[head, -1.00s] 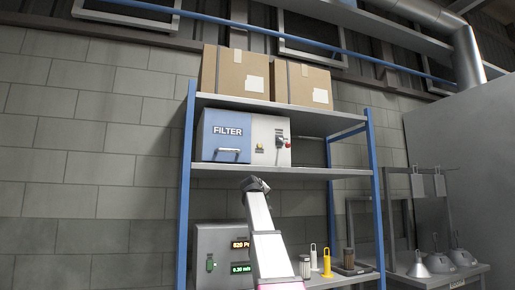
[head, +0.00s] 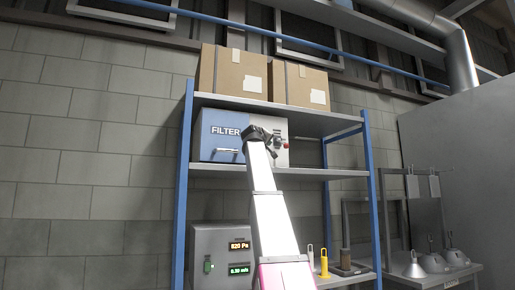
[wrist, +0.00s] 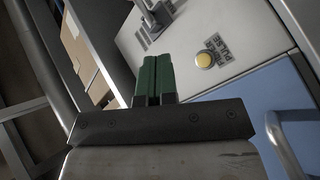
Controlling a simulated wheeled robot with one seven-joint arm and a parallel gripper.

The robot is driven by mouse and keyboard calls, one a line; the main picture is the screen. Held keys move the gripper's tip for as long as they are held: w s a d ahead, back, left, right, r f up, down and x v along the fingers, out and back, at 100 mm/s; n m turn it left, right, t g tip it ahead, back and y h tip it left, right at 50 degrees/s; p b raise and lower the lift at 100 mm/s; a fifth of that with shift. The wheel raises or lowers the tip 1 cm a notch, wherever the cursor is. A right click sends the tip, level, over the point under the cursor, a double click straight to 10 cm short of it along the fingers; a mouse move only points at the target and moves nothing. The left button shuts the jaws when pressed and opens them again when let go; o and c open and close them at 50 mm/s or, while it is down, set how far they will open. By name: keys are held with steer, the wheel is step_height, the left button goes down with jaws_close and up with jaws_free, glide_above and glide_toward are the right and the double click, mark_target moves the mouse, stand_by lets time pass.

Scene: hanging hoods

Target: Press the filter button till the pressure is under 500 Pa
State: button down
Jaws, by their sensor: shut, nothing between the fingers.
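The blue and white filter box (head: 221,130) stands on the middle shelf of the rack. In the wrist view its round yellow button (wrist: 204,61) sits on the pale panel beside a small printed label. In the head view my arm hides the button. My gripper (head: 264,133) is raised in front of the box; in the wrist view its green fingers (wrist: 154,75) are shut and empty. The fingertips appear to the left of the button and apart from it. The pressure display (head: 240,246) on the grey box below appears to read 820 Pa.
A grey rotary switch (wrist: 153,20) is on the same panel, near the fingertips. A bar handle (wrist: 285,145) sticks out of the blue door. Cardboard boxes (head: 228,75) fill the shelf above. A green airflow display (head: 239,269) sits under the pressure one.

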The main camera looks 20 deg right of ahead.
steer(key=w, duration=0.8)
steer(key=shift+w+a, duration=0.15)
steer(key=shift+w, duration=0.25)
stand_by(2.0)
steer(key=shift+w, duration=0.4)
steer(key=shift+w, duration=0.4)
stand_by(0.7)
steer(key=shift+s, duration=0.8)
steer(key=shift+s, duration=0.1)
steer(key=shift+s, duration=2.4)
